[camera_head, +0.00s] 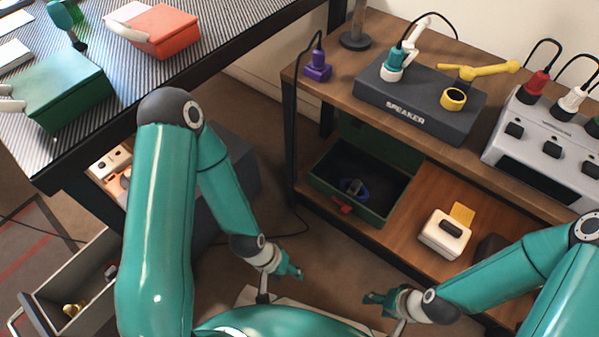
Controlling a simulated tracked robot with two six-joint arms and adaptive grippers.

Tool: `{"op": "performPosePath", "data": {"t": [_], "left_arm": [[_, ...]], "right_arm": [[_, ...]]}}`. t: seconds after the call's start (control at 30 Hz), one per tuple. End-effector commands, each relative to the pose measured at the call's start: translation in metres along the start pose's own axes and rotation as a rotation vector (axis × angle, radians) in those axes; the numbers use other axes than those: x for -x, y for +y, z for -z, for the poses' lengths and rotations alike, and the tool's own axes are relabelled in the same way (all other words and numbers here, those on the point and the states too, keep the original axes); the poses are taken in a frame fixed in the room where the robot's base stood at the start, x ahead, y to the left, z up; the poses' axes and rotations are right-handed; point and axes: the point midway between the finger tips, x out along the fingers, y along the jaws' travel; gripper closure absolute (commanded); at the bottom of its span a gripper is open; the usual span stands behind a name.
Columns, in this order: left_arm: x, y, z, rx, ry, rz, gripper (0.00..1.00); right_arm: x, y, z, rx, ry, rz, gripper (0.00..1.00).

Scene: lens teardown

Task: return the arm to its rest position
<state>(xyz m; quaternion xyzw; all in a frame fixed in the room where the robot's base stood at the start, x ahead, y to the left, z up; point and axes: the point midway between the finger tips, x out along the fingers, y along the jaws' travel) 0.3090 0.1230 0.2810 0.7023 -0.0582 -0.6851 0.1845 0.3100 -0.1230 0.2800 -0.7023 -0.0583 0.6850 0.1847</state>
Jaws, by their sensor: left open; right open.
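My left arm is teal and comes in from the left, bent at a dark grey elbow. My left gripper (287,271) is at the bottom centre, low over the floor, open and empty. My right arm comes in from the lower right. My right gripper (378,299) is at the bottom centre, right of the left one, open and empty. The two grippers are apart, and neither touches an object. The fingers are small in view.
A wooden shelf unit (345,85) at right bears a dark speaker box (418,110) and a grey plug box (545,140). Its lower shelf has a green bin (372,212) and a white device (445,234). A striped table (130,75) is upper left; an open drawer (75,280) is lower left.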

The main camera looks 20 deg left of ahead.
Motion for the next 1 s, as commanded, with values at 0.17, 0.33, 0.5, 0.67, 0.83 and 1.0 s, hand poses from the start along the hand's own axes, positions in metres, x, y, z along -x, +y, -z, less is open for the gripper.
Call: {"op": "performPosePath", "data": {"t": [0.17,0.33,0.5,0.67,0.83,1.0], "left_arm": [[0.030,0.011,0.000,0.000,0.000,0.000,0.46],[0.080,0.029,0.000,0.000,0.000,0.000,0.46],[0.139,0.050,0.000,0.000,0.001,-0.001,0.46],[0.192,0.069,-0.001,0.000,0.000,-0.001,0.46],[0.248,0.089,-0.001,0.000,0.000,-0.001,0.46],[0.303,0.109,-0.001,0.000,0.000,-0.001,0.46]], "right_arm": [[0.031,-0.011,0.000,0.000,0.000,0.000,0.46],[0.081,-0.029,0.000,0.000,0.000,0.000,0.46],[0.139,-0.050,-0.001,0.000,0.001,0.000,0.46],[0.192,-0.069,-0.001,0.000,0.000,0.000,0.46],[0.249,-0.090,-0.002,0.000,0.000,0.000,0.46],[0.303,-0.110,-0.002,0.000,0.000,0.000,0.46]]}}
